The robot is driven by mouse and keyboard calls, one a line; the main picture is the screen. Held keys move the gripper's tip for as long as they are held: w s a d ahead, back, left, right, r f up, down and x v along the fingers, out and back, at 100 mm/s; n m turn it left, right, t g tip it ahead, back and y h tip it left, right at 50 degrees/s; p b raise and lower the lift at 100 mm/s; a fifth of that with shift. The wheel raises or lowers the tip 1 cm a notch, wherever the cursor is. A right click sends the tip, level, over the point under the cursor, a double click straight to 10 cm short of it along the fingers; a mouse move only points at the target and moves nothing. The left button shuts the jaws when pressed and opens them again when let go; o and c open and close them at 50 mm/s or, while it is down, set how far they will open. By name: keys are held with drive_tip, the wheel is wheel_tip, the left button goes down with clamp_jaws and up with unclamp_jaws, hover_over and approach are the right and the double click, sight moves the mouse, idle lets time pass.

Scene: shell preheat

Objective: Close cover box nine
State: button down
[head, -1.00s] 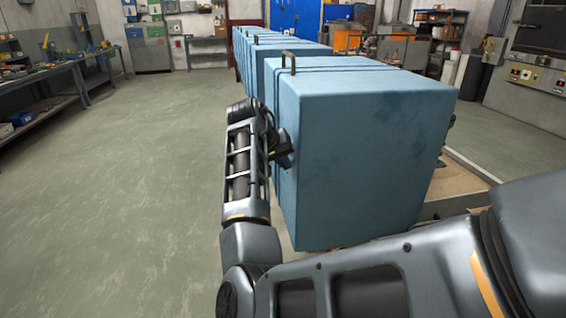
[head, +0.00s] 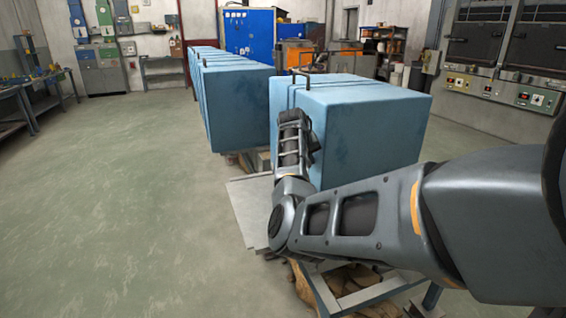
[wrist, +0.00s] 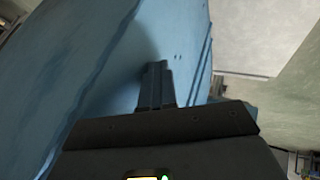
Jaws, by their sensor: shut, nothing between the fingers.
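The nearest blue box-shaped cover (head: 372,130) stands upright right of centre in the head view, with a dark handle (head: 300,72) on top. I see no number on it. My arm reaches along its left side. In the wrist view, my gripper (wrist: 155,80) has its fingers together and empty, pointing at a blue face (wrist: 85,85). I cannot tell whether they touch it. In the head view the fingertips are mostly hidden behind my wrist. Below the cover, in front, an open metal frame (head: 385,303) shows brown lumps (head: 350,277) inside.
A row of similar blue boxes (head: 240,108) stands behind and to the left, with a gap before the nearest one. A pale flat plate (head: 248,212) lies by the gap. Open floor (head: 130,200) is at left. Oven-like units (head: 500,80) stand at right.

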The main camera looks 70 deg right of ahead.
sight(326, 134)
drive_tip(key=shift+s+d, duration=1.45)
drive_tip(key=shift+s, duration=0.25)
drive_tip(key=shift+s+d, duration=1.5)
drive_tip(key=shift+s, duration=0.25)
drive_tip(key=shift+s+d, duration=1.45)
drive_tip(key=shift+s, duration=0.25)
drive_tip(key=shift+s+r, duration=0.1)
drive_tip(key=w+a+r, duration=0.1)
drive_tip(key=a+r, duration=0.1)
drive_tip(key=a, duration=0.1)
drive_tip(key=w+a+r, duration=0.2)
drive_tip(key=a+r, duration=0.1)
drive_tip(key=w+a+r, duration=0.1)
drive_tip(key=a+r, duration=0.1)
drive_tip(key=r, duration=0.1)
drive_tip(key=shift+w+a, duration=0.35)
drive_tip(key=shift+a, duration=0.05)
drive_tip(key=shift+f, duration=0.1)
